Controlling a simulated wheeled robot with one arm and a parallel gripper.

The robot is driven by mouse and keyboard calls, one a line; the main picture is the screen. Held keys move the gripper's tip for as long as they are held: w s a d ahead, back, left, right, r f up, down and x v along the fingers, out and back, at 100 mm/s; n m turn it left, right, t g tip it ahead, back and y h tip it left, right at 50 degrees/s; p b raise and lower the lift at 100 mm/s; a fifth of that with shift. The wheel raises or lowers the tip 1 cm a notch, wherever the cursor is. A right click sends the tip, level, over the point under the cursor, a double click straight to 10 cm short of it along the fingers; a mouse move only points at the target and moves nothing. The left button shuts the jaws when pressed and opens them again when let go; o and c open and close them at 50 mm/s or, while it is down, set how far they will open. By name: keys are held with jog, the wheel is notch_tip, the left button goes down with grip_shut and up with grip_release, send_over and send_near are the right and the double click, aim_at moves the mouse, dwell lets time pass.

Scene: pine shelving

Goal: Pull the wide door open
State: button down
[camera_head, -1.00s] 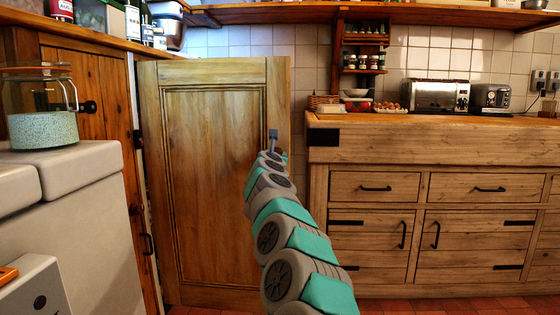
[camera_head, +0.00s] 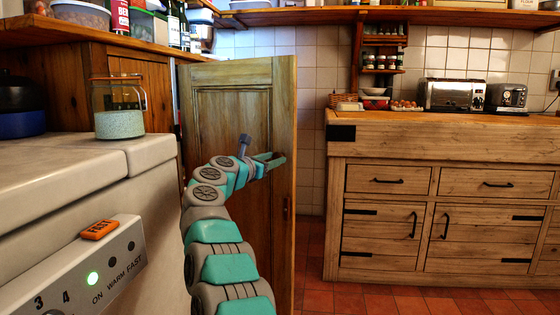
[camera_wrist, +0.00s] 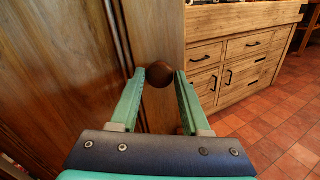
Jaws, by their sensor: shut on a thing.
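The wide door (camera_head: 232,105) is a pine panel door, standing swung out from the cabinet on its left, with its free edge to the right. The wrist view shows its face (camera_wrist: 60,70) close up. A round dark brown knob (camera_wrist: 160,73) sits near the free edge. My gripper (camera_wrist: 161,82) has one finger on each side of the knob and is shut on it. In the head view, my gripper (camera_head: 272,161) is at the door's right side, about mid-height, and the knob is hidden there.
A cream cooker (camera_head: 60,185) stands at front left, with a glass jar (camera_head: 119,124) on top. A wooden counter with drawers (camera_head: 440,185) stands at the back right. Bare red tiled floor (camera_head: 385,300) lies in front of it, right of the door.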

jog(key=shift+s+a, duration=0.5)
jog(key=shift+c, duration=1.8)
grip_release()
jog(key=shift+d, duration=0.1)
jog(key=s+d+r+b, duration=0.2)
jog(key=s, duration=0.5)
jog(key=s+d+r+b, duration=0.2)
jog(key=s+r, duration=0.1)
jog(key=s, duration=0.5)
jog(key=shift+s+b, duration=0.25)
jog(key=shift+b, duration=0.15)
